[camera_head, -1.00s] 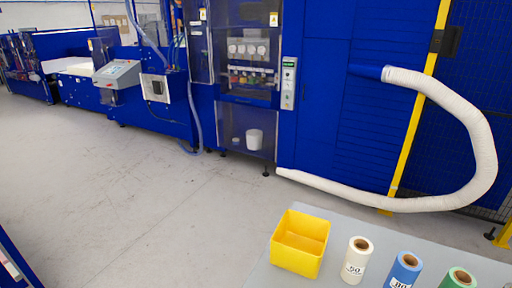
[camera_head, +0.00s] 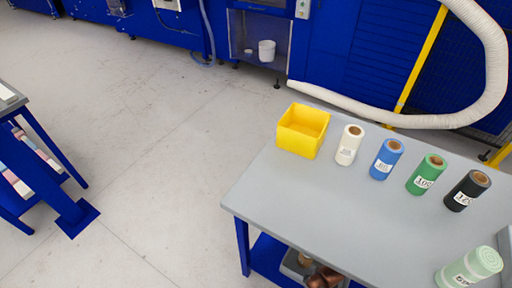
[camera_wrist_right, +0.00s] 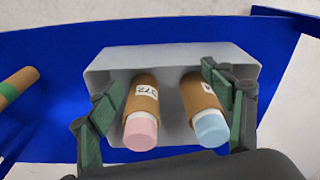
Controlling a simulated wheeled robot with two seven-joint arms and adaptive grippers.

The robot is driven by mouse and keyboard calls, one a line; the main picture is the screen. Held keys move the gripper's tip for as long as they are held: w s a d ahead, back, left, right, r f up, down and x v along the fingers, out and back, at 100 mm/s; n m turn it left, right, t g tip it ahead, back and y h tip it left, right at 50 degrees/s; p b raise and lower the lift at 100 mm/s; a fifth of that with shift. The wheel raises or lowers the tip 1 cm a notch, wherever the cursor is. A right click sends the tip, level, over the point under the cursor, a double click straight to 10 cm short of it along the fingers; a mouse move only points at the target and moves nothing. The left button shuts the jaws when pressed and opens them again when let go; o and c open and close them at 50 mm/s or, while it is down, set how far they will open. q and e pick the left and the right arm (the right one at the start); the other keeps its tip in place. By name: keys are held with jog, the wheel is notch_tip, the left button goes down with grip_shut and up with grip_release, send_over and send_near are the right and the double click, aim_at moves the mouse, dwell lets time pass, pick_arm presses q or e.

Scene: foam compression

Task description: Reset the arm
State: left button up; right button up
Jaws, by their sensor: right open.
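My right gripper (camera_wrist_right: 163,88) shows only in the right wrist view. Its two dark green-grey fingers are spread wide apart and it is open. Two brown cylinders lie between the fingers in the picture, one with a pink end (camera_wrist_right: 141,132) and one with a light blue end (camera_wrist_right: 211,130). They lie in a pale grey tray (camera_wrist_right: 180,57). I see no grip on either cylinder; whether a finger touches the blue-ended one I cannot tell. Neither arm shows in the head view, and my left gripper is not in view.
A grey table (camera_head: 290,190) holds a yellow bin (camera_head: 303,131), several labelled rolls, including a blue one (camera_head: 386,159), and a pale green roll (camera_head: 468,268). Another table (camera_head: 10,97) stands at left. Open floor (camera_head: 150,140) lies between. The tray is on a blue surface (camera_wrist_right: 45,70).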

jog(key=s+d+f+n+p, duration=0.15)
jog(key=s+d+f, duration=0.25)
jog(key=s+f, duration=0.55)
jog(key=s+f+n+p, duration=0.1)
jog(key=s+f, duration=0.2)
jog(key=s, duration=0.7)
jog(key=s+d+f+n+p, duration=0.1)
jog(key=s+f, duration=0.3)
jog(key=s, duration=0.6)
jog(key=s+d+f+n+g+p, duration=0.1)
jog(key=s+f, duration=0.3)
jog(key=s, duration=0.6)
jog(key=shift+s+f, duration=0.2)
jog(key=shift+s, duration=0.1)
jog(key=shift+d+n, duration=0.1)
jog(key=shift+n, duration=0.15)
